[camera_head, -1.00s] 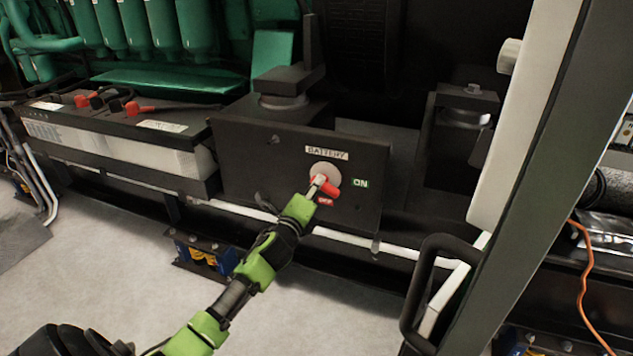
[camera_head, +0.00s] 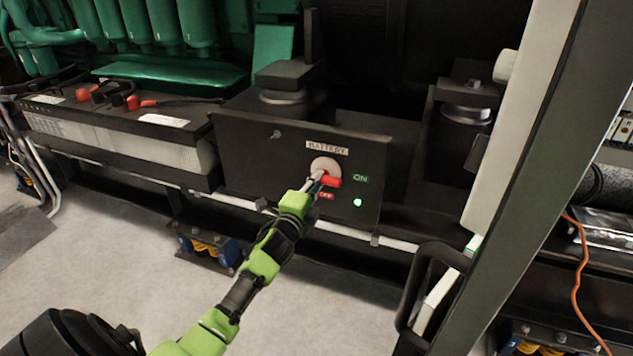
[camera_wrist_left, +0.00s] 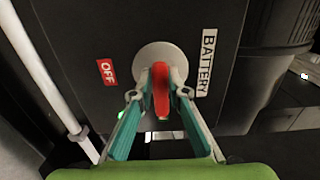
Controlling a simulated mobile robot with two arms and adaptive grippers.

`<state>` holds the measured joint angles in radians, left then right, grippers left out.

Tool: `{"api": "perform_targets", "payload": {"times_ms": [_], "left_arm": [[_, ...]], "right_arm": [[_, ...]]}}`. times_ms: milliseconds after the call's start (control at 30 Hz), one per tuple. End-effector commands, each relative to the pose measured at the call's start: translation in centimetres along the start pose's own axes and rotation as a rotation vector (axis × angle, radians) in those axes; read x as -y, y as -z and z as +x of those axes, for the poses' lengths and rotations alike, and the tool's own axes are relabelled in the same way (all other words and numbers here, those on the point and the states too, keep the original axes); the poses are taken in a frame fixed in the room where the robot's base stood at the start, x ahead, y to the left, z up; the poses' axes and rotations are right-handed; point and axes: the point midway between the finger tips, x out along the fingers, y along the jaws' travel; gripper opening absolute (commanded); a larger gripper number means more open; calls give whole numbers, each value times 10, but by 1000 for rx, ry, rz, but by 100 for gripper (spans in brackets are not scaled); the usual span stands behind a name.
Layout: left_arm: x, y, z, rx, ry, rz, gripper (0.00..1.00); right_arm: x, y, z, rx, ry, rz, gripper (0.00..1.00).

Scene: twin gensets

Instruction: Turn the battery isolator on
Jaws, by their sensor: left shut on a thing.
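The battery isolator has a red handle (camera_head: 330,181) on a pale round disc (camera_head: 325,165), under a BATTERY label (camera_head: 327,148) on a dark panel (camera_head: 250,165). The handle points right, toward the green ON label (camera_head: 361,179); the red OFF label (camera_head: 326,196) is below. A green lamp (camera_head: 357,202) glows below ON. My left gripper (camera_head: 315,182) is at the handle. In the left wrist view, its fingers (camera_wrist_left: 160,93) are shut on the red handle (camera_wrist_left: 161,85), one on each side. The ON label is hidden there. My right gripper is not in view.
A battery (camera_head: 120,130) with red terminal caps stands left of the panel. A pale pipe (camera_head: 400,244) runs below it. A grey post (camera_head: 520,180) with a black grab handle (camera_head: 415,290) stands at right. Bare floor (camera_head: 130,270) is at lower left.

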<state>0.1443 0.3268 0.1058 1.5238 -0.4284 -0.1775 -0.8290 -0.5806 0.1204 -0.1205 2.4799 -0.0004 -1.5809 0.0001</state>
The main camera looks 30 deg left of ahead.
Motion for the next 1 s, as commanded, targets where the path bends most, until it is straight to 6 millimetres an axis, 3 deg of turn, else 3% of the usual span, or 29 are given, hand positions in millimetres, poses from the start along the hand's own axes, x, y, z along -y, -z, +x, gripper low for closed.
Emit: {"api": "perform_targets", "payload": {"times_ms": [233,267,300,333,733,867,1000], "left_arm": [[-2,0,0,1,-3,-7,0],[-2,0,0,1,-4,-7,18],[-2,0,0,1,-4,-6,28],[-2,0,0,1,-3,-6,32],[-1,0,-4,0,-1,-2,32],[-2,0,-20,1,-3,-2,32],[-2,0,-49,0,-4,-3,32]], "right_arm": [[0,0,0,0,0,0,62],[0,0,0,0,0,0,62],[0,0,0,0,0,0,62],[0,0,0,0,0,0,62],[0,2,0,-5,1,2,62],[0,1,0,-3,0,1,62],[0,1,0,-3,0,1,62]]}}
